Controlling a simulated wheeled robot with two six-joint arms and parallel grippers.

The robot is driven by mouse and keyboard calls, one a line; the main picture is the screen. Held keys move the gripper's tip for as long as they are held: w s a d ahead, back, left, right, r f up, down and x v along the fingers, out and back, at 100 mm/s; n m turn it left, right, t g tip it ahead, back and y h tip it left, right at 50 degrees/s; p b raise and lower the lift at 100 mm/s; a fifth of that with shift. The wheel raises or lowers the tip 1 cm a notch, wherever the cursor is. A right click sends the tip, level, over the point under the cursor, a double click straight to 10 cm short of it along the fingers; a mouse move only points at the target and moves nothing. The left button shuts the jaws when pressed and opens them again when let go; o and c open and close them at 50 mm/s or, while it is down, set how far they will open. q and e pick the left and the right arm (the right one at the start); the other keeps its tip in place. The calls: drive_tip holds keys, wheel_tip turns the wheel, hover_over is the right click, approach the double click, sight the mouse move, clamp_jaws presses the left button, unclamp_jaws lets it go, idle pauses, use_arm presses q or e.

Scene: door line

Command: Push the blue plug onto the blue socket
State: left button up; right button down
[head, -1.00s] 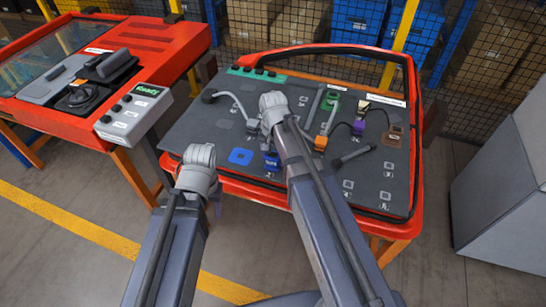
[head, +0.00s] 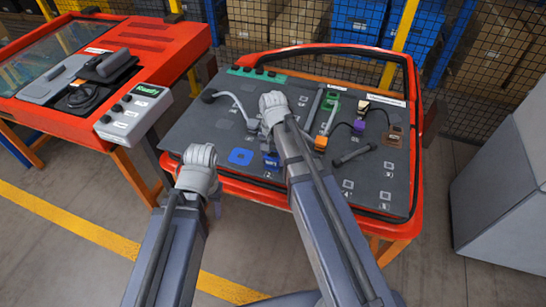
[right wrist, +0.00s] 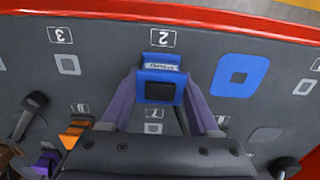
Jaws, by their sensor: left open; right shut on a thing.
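The blue plug (right wrist: 160,88), with a black square on its face and a lettered blue end, is between the fingers of my right gripper (right wrist: 162,80). In the head view the blue plug (head: 271,161) shows beside my right arm, at the position marked 2. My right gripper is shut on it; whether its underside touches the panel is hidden. The blue square with an inner outline (head: 240,156), seemingly the blue socket, lies bare to the plug's left; in the right wrist view it (right wrist: 240,76) is right of the plug. My left gripper (head: 214,198) is open and empty, off the panel's front edge.
The dark panel (head: 205,135) has a raised red rim. Orange (head: 320,143), purple (head: 358,126) and green (head: 333,106) connectors and a black handle (head: 353,155) lie right of my right arm. A red machine (head: 150,45) stands at the left.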

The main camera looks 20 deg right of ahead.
sight(273, 154)
drive_tip(key=shift+r+p, duration=0.4)
idle(0.4)
drive_tip(key=c, duration=0.7)
unclamp_jaws()
clamp_jaws()
drive_tip(key=shift+r, duration=0.1)
wheel_tip(273, 154, up, 7)
drive_tip(key=p, duration=0.7)
